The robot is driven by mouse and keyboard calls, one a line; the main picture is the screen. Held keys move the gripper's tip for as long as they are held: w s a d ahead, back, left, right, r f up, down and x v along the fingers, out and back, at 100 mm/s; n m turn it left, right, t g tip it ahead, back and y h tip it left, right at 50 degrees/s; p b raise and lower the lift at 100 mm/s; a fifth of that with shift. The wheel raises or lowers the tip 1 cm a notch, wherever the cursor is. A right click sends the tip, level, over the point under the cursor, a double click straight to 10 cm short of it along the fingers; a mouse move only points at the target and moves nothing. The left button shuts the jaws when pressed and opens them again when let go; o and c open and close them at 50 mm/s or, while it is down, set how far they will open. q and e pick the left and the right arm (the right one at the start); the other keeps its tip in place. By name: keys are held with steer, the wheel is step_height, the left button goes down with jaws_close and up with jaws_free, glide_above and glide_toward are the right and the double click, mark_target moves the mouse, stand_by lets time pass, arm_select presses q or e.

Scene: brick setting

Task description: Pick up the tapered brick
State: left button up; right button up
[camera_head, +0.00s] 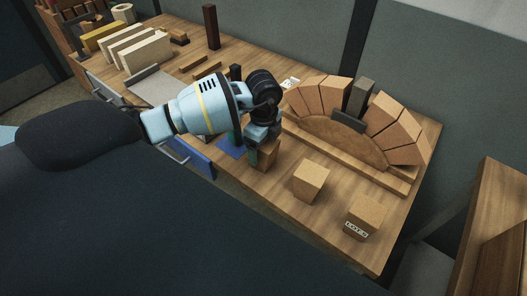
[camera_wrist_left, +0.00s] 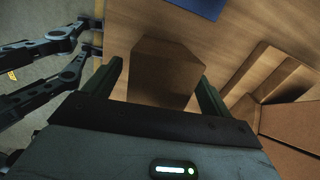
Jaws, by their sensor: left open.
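My left gripper (camera_head: 262,146) points down over a brown brick (camera_head: 269,157) on the wooden table (camera_head: 335,240). In the left wrist view the gripper (camera_wrist_left: 160,72) is open, with one green finger on each side of this brick (camera_wrist_left: 166,62). The brick looks wider at one end, so it may be the tapered brick; gaps show between it and the fingers. In the head view the gripper partly hides it. Two other light brown blocks stand to its right: a plain one (camera_head: 311,181) and one with a printed label (camera_head: 365,217). My right gripper is not seen.
A brick arch (camera_head: 399,117) stands on a wooden form (camera_head: 335,138) behind the blocks, with a dark upright block (camera_head: 359,95) at its top. A blue mat (camera_head: 231,148) lies left of the gripper. Pale slabs (camera_head: 146,52) stand at the far left.

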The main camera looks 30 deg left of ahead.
arm_select(q)
steer(key=shift+f, duration=0.75)
steer(key=shift+c, duration=0.3)
steer(key=c, duration=1.2)
steer(key=shift+r, duration=0.2)
steer(key=shift+r, duration=0.65)
step_height(320, 180, up, 2)
steer(key=shift+s+r, duration=0.1)
steer(key=shift+s, duration=0.05)
steer(key=s, duration=1)
steer(key=s+a+r+p, duration=0.1)
steer(key=s, duration=0.4)
steer(key=shift+s+a+r, duration=0.1)
steer(key=shift+s, duration=0.25)
